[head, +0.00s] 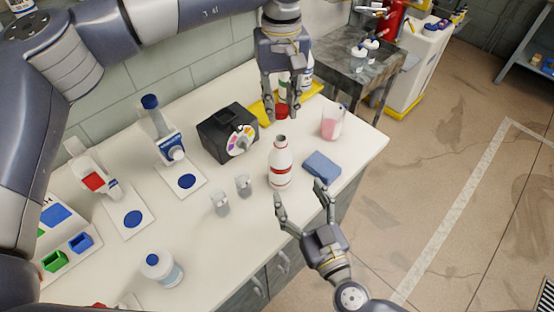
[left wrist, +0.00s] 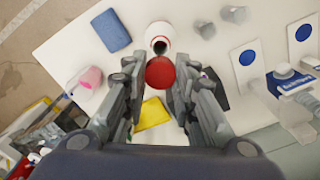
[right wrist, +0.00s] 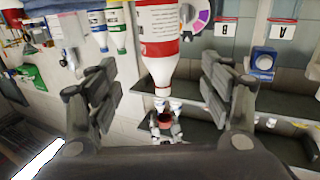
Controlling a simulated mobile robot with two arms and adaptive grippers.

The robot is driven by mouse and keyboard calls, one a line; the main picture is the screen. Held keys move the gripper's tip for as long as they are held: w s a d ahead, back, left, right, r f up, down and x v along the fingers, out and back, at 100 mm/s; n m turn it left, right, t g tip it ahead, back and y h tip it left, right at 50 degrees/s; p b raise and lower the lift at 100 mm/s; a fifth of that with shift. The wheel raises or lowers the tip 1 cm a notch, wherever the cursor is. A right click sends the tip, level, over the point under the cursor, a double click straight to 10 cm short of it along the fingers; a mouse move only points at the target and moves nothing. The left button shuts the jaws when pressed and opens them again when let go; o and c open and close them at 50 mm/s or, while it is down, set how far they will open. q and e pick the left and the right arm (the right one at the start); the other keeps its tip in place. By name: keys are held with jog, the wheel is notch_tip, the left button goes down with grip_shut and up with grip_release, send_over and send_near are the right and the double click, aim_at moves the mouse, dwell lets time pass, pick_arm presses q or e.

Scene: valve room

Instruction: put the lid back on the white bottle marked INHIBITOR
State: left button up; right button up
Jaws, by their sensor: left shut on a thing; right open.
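The white bottle (head: 280,163) with red bands stands upright on the bench, its mouth open and dark. Print shows on its label in the right wrist view (right wrist: 157,35), too small to read. My left gripper (head: 282,108) is shut on a red lid (head: 281,112), held behind the bottle and apart from it. In the left wrist view the lid (left wrist: 159,73) lies between the fingers, just below the bottle's mouth (left wrist: 159,45). My right gripper (head: 303,195) is open and empty, in front of the bottle and apart from it.
A blue cloth (head: 322,167) and a beaker of pink liquid (head: 332,123) are right of the bottle. Two small glasses (head: 221,204) (head: 243,186) and a black device with a coloured dial (head: 229,132) are left. A yellow tray (head: 309,89) lies behind.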

aim_at(285, 169)
pick_arm(q)
jog(key=shift+s+d+r, duration=0.1)
jog(key=shift+s+r, duration=0.05)
jog(key=shift+s, duration=0.2)
jog(key=shift+w, duration=0.15)
pick_arm(e)
jog(key=x, duration=1.1)
jog(key=shift+w+a+r, duration=0.1)
jog(key=shift+w+a, duration=0.05)
jog(key=shift+w, duration=0.2)
jog(key=c, duration=1.6)
pick_arm(q)
jog(key=shift+f, duration=2.55)
jog(key=shift+f, duration=0.1)
jog(key=shift+f, duration=0.8)
jog(key=shift+f, duration=0.55)
